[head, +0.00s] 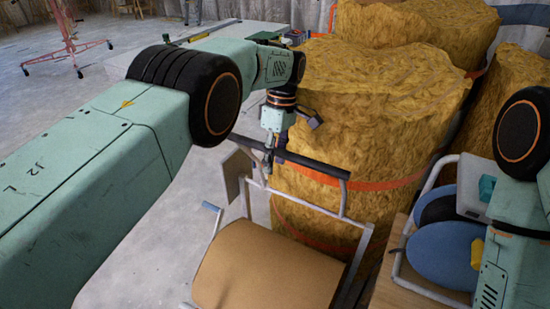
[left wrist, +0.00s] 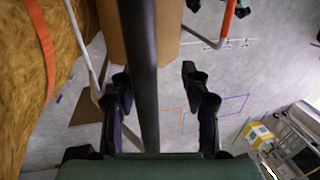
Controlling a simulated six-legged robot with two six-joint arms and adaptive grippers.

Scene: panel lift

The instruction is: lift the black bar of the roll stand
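The black bar (head: 320,165) runs across the top of the roll stand (head: 355,262), a pale tube frame with a brown roll (head: 265,268) low in it. My left gripper (head: 274,160) points down at the bar, left of its middle. In the left wrist view the bar (left wrist: 138,40) passes between the two spread fingers of my left gripper (left wrist: 155,78), closer to the left finger. The fingers are open, with a clear gap on the right side of the bar. My right arm shows at the right edge, but its gripper is out of view.
Large yellow insulation rolls (head: 375,90) with orange straps stand close behind the bar. A cart (head: 420,280) with blue discs (head: 440,255) is at the right. Grey floor (head: 140,240) lies open at the left, with a red stand (head: 68,45) far back.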

